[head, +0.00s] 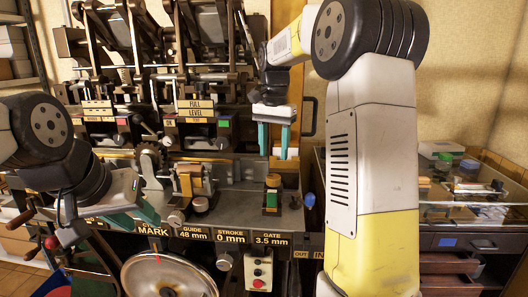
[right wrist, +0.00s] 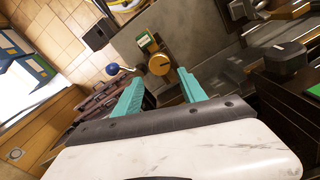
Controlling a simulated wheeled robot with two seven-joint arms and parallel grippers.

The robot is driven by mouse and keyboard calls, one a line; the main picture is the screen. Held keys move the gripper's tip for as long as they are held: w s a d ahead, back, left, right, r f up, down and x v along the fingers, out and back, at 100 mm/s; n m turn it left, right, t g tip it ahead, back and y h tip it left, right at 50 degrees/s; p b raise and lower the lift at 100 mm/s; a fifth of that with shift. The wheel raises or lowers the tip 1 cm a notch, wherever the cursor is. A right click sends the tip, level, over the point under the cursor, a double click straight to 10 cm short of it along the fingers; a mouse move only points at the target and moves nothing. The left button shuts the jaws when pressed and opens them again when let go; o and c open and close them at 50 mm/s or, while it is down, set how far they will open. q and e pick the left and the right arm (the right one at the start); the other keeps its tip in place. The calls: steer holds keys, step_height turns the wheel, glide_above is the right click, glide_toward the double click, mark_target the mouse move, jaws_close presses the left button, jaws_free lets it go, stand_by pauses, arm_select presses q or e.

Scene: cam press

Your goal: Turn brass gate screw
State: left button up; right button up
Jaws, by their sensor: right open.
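A brass knob, which looks like the gate screw (head: 273,181), stands on a post with a green face above the GATE 3.5 mm label (head: 268,238). In the right wrist view the round brass knob (right wrist: 159,64) lies beyond the gap between my right fingertips, beside a small green block (right wrist: 146,42). My right gripper (head: 275,142) is open and empty, with its teal fingers pointing down above the knob and apart from it. It also shows in the right wrist view (right wrist: 160,85). My left gripper (head: 136,216) is at the left of the machine front; its opening is unclear.
A handwheel (head: 168,275) and a control box with a red button (head: 258,272) are on the machine front. A blue ball knob (head: 309,200) is right of the gate screw. Dark machine frames rise behind. A glass-topped cabinet (head: 460,190) stands at right.

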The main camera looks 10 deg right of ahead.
mark_target(273, 176)
steer(key=shift+o, duration=1)
steer(key=n, duration=0.5)
steer(key=shift+f, duration=0.1)
steer(key=n, duration=0.8)
steer(key=shift+n, duration=0.3)
step_height(273, 176, down, 8)
steer(key=shift+r, duration=0.1)
steer(key=shift+c, duration=0.2)
jaws_close()
steer(key=shift+m, duration=1.4)
